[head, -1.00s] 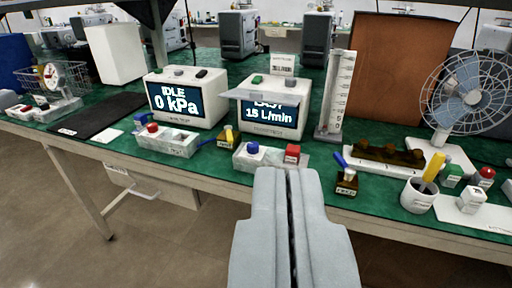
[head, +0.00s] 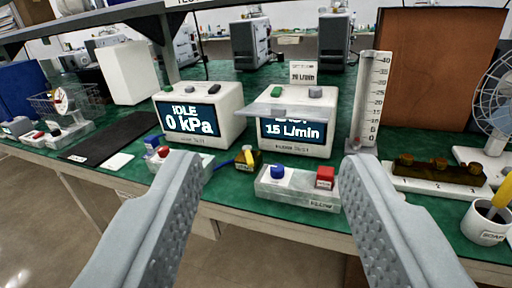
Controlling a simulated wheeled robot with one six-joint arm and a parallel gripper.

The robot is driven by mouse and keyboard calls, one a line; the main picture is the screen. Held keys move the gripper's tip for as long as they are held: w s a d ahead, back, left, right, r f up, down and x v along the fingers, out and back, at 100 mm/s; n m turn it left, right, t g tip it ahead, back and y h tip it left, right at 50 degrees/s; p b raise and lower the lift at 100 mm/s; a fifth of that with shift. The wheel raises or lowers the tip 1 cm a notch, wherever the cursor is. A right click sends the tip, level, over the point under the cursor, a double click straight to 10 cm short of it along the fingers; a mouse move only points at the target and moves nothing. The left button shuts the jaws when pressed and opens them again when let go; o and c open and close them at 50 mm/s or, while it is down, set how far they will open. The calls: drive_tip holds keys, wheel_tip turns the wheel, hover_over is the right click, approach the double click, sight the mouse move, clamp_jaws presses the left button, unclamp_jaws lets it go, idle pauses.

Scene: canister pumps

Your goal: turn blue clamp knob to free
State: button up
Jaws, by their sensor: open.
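The blue clamp knob (head: 278,172) stands upright on the left part of a pale grey block (head: 296,196) near the table's front edge. A red square knob (head: 325,177) sits on the right part of the same block. My gripper (head: 266,165) is open and empty. Its two fingers stand wide apart in the picture, one on each side of the block, and touch neither knob as far as I can see. Another blue knob (head: 152,142) is on a second block at the left, partly hidden behind my left finger.
Behind the block stands a pump (head: 318,149) reading 15 L/min, with a clear shelf over its screen. A second pump (head: 228,112) reads 0 kPa. A yellow-topped item (head: 248,158) and a tall scale (head: 372,95) stand near. A brown rack (head: 440,172) and cup are at right.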

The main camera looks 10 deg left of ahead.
drive_tip(key=w+a+f+m, duration=0.1)
drive_tip(key=w+a+f, duration=0.25)
drive_tip(key=w, duration=0.55)
drive_tip(key=m+g+h, duration=0.2)
drive_tip(key=m+h, duration=0.2)
drive_tip(key=h, duration=0.5)
approach(274, 173)
drive_tip(key=x, duration=1.1)
drive_tip(key=shift+w+d, duration=0.15)
drive_tip(key=shift+w, duration=0.1)
drive_tip(key=c, duration=0.9)
